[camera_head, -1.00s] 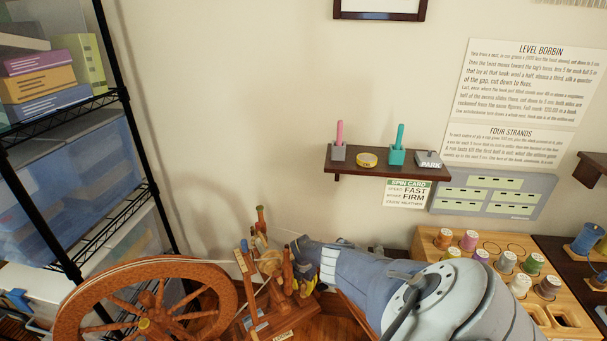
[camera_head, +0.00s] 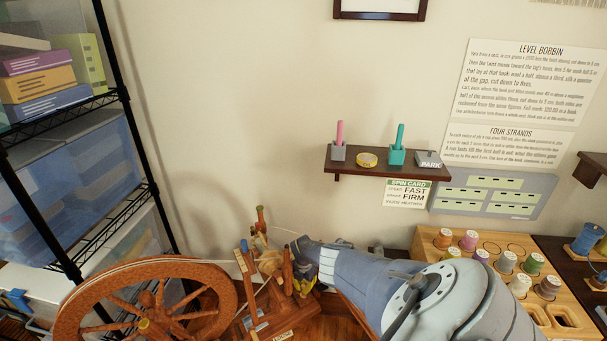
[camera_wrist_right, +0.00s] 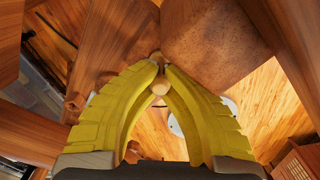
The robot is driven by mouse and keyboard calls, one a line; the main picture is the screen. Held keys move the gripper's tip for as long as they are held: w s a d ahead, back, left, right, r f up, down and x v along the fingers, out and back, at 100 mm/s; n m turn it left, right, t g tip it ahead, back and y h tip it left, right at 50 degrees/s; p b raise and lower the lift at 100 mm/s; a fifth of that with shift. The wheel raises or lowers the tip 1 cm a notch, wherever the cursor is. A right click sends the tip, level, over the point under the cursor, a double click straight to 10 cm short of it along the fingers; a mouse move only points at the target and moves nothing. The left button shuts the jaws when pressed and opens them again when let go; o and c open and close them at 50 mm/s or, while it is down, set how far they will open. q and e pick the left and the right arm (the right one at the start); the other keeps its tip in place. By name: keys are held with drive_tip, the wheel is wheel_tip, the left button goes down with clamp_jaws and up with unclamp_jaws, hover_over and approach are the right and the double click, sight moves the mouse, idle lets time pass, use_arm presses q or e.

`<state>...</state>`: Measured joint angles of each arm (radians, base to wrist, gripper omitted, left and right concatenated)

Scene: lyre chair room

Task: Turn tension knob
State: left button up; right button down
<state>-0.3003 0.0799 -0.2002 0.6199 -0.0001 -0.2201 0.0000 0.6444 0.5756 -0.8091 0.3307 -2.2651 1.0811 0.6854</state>
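The wooden spinning wheel (camera_head: 228,290) stands at the lower left of the head view, with its upright posts and bobbin parts to its right. My right gripper (camera_head: 306,284) is beside the right-hand post in that view, mostly hidden behind its own wrist. In the right wrist view, the yellow fingers (camera_wrist_right: 161,69) converge on a small round wooden knob (camera_wrist_right: 160,87), which appears to be the tension knob. The fingertips look closed on it, at the edge of a wooden block. My left gripper is in neither view.
A wall shelf (camera_head: 378,173) holds small stands and a yellow disc, with a spin card (camera_head: 407,193) below. A wooden rack (camera_head: 430,241) of spools is at the right. A black wire shelf (camera_head: 95,215) with bins stands at the left.

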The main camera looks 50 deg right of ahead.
drive_tip(key=n, duration=0.4)
drive_tip(key=shift+a, duration=0.1)
idle(0.4)
drive_tip(key=c, duration=1.6)
unclamp_jaws()
drive_tip(key=shift+o, duration=0.2)
drive_tip(key=shift+r, duration=0.1)
